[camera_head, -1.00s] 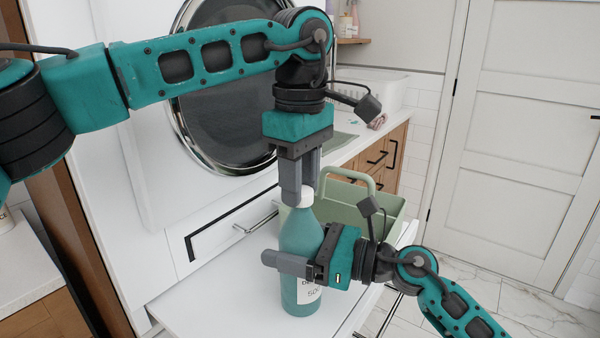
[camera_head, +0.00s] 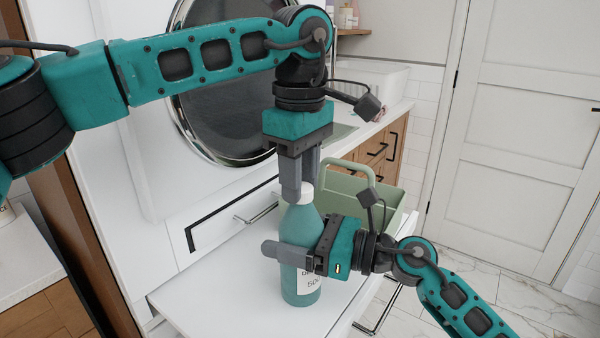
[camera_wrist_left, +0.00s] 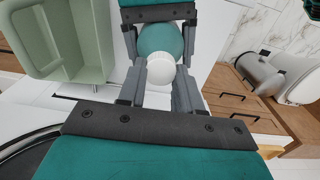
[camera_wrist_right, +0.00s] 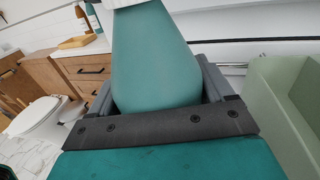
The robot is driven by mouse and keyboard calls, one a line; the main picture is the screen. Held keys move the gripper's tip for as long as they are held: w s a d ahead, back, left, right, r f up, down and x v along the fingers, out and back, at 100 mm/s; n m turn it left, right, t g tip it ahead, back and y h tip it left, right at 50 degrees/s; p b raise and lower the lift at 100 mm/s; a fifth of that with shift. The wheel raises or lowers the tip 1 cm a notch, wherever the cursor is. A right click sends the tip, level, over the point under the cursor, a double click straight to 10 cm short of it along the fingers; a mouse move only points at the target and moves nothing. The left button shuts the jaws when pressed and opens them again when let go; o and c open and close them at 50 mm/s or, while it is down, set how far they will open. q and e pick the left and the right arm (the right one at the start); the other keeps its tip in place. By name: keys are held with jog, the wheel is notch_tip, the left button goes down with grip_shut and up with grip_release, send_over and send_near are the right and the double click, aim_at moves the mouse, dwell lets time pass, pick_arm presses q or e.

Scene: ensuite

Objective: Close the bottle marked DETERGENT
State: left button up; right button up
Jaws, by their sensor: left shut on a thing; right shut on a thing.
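The teal detergent bottle (camera_head: 301,226) stands upright on the white pull-out surface, its label partly hidden by my right gripper. A white cap (camera_head: 307,190) sits at the top of its neck; the cap also shows in the left wrist view (camera_wrist_left: 161,69). My left gripper (camera_head: 299,196) points down from above, shut on the white cap. My right gripper (camera_head: 290,255) comes in from the right, shut around the bottle's body. In the right wrist view the bottle (camera_wrist_right: 155,62) fills the space between the fingers. Whether the cap is fully seated cannot be told.
A green caddy with a handle (camera_head: 385,190) stands just behind and right of the bottle. The white pull-out surface (camera_head: 215,290) is clear left of the bottle. A washer door (camera_head: 235,110) and drawer front (camera_head: 230,215) stand behind.

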grip_shut()
pick_arm(q)
jog(key=m, duration=0.4)
jog(key=shift+f, duration=0.1)
jog(key=m, duration=0.4)
jog(key=shift+d, duration=0.1)
jog(key=m, duration=1.1)
jog(key=shift+d+m, duration=0.1)
jog(key=shift+m, duration=0.2)
jog(key=o, duration=1)
